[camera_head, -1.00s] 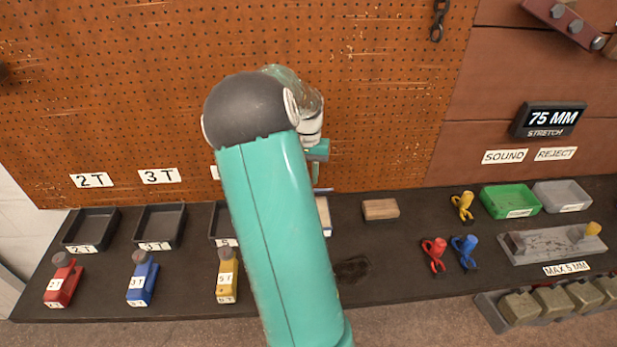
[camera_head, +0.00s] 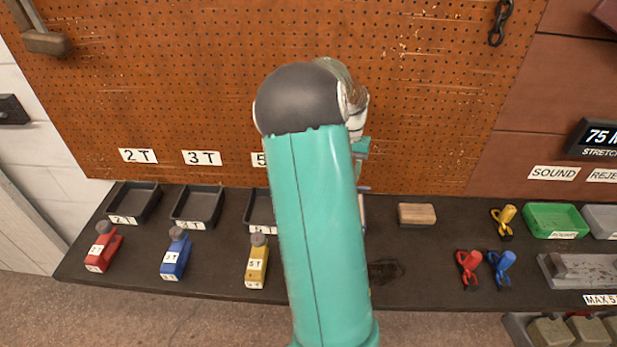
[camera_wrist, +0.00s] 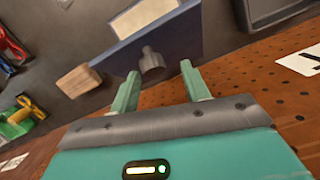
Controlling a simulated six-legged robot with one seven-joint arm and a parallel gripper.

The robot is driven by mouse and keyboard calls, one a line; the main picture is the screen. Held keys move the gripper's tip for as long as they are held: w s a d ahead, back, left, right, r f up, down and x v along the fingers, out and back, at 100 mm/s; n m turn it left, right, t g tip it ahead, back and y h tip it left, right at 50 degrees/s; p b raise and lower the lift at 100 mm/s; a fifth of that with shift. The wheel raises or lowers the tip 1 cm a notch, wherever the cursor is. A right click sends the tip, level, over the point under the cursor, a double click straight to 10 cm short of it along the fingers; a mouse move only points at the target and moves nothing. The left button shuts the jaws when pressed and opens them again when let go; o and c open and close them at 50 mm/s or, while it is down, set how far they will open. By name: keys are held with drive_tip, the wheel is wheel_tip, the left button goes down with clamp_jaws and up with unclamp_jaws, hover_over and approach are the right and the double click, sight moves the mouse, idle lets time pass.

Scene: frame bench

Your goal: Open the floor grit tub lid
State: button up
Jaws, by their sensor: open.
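I cannot make out a floor grit tub or its lid in either view. My gripper (camera_wrist: 160,82) is open in the wrist view, with its two teal fingers apart and nothing visible between them. Beyond the fingertips stands a blue panel (camera_wrist: 185,38) with a grey knob (camera_wrist: 151,62) and a pale block behind it; the gap to the fingers is hard to judge. In the head view my teal arm hides the gripper and the middle of the bench.
The dark bench (camera_head: 440,255) carries black trays (camera_head: 136,203), red, blue and yellow bottles (camera_head: 176,255), a wood block (camera_head: 417,214), clips (camera_head: 468,266) and a green tray (camera_head: 556,220). A pegboard (camera_head: 440,110) stands behind. Bare floor (camera_head: 140,315) shows at front left.

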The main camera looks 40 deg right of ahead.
drive_tip(key=s+a, duration=0.1)
drive_tip(key=s+a+f, duration=0.1)
drive_tip(key=a, duration=0.1)
drive_tip(key=shift+s+f, duration=0.2)
drive_tip(key=shift+f, duration=0.1)
drive_tip(key=a+f, duration=0.1)
drive_tip(key=s+f, duration=0.1)
drive_tip(key=f, duration=0.1)
drive_tip(key=s+a+f, duration=0.1)
drive_tip(key=shift+s+a+f, duration=0.15)
drive_tip(key=shift+s+a, duration=0.1)
drive_tip(key=shift+a, duration=0.1)
drive_tip(key=shift+s+a+f+t+h, duration=0.1)
drive_tip(key=shift+f+t+h, duration=0.2)
drive_tip(key=shift+f+t, duration=0.1)
drive_tip(key=shift+r+h, duration=0.1)
drive_tip(key=shift+h, duration=0.2)
wheel_tip(320, 180, up, 14)
drive_tip(key=w+a+r+n+t, duration=0.1)
drive_tip(key=a+r+n, duration=0.1)
drive_tip(key=a, duration=0.9)
drive_tip(key=w+a+r+n+t+y, duration=0.1)
drive_tip(key=a+n, duration=0.4)
drive_tip(key=a, duration=0.6)
wheel_tip(320, 180, up, 2)
drive_tip(key=shift+w+r+t, duration=0.2)
drive_tip(key=shift+w+t, duration=0.5)
drive_tip(key=shift+a, duration=0.1)
